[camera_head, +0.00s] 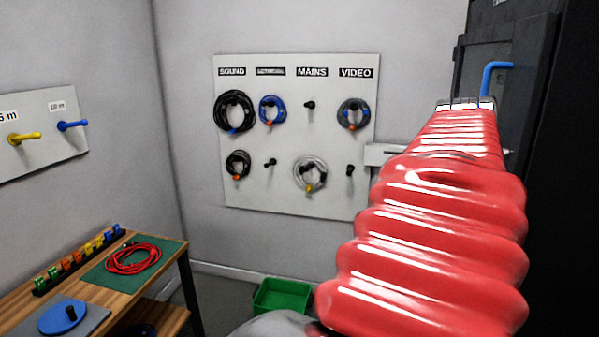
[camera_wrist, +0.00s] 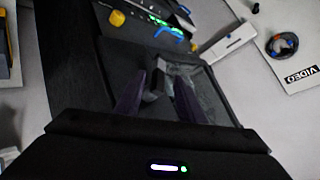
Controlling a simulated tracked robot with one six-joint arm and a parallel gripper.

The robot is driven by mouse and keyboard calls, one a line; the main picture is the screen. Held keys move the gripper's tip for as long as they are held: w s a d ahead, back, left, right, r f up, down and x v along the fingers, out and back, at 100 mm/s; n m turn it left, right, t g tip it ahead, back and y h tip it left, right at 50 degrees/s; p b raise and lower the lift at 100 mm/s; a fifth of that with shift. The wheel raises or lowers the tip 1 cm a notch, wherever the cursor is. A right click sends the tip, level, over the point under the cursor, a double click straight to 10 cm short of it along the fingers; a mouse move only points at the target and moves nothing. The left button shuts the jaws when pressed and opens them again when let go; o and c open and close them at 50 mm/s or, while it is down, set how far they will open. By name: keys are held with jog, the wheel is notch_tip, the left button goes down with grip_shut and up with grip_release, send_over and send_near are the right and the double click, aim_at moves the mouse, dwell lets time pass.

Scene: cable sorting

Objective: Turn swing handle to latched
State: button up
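The dark cabinet (camera_head: 548,80) stands at the right in the head view, largely behind my red-sleeved arm. In the wrist view its dark panel (camera_wrist: 78,75) fills the middle. A small dark block with a paler face (camera_wrist: 157,82), likely the swing handle, stands out between the fingers of my gripper (camera_wrist: 162,82). The two fingers are spread, one on each side of it. I cannot tell whether either finger touches it, nor whether it is latched. My gripper is hidden behind my arm in the head view.
A blue bent bar (camera_head: 490,76) shows by the cabinet. A pegboard (camera_head: 290,139) with hung cables is left of my arm. A bench (camera_head: 172,258) holds a coiled red cable (camera_head: 134,258); a green crate (camera_head: 283,296) sits on the floor. A yellow piece (camera_wrist: 117,18) and green lights (camera_wrist: 172,33) are near the cabinet.

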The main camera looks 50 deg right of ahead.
jog(key=shift+v, duration=2.2)
